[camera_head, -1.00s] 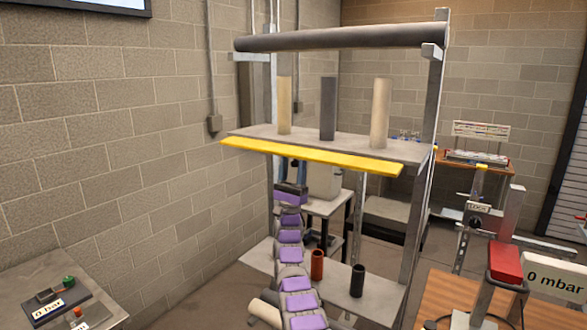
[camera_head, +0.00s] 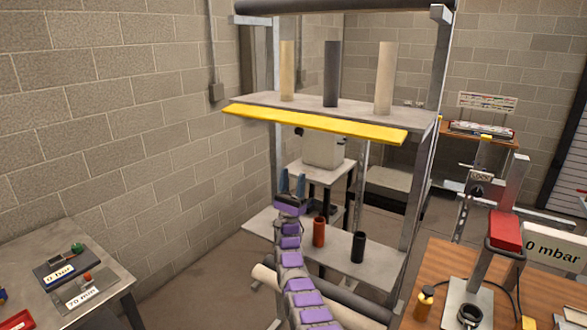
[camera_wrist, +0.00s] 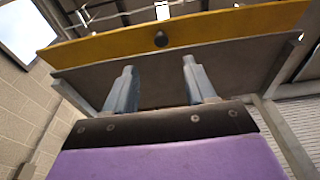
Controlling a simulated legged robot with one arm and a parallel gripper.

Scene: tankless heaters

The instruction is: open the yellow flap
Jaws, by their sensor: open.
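The yellow flap (camera_head: 315,124) is a long strip along the front edge of the rack's upper shelf (camera_head: 240,100), sticking out nearly level. I see no contact with the flap.
Three upright tubes stand on the upper shelf, the dark one (camera_head: 331,74) in the middle. A red cup (camera_head: 319,231) and a black cup (camera_head: 358,247) stand on the lower shelf, close right of my arm. Tables with devices flank the rack.

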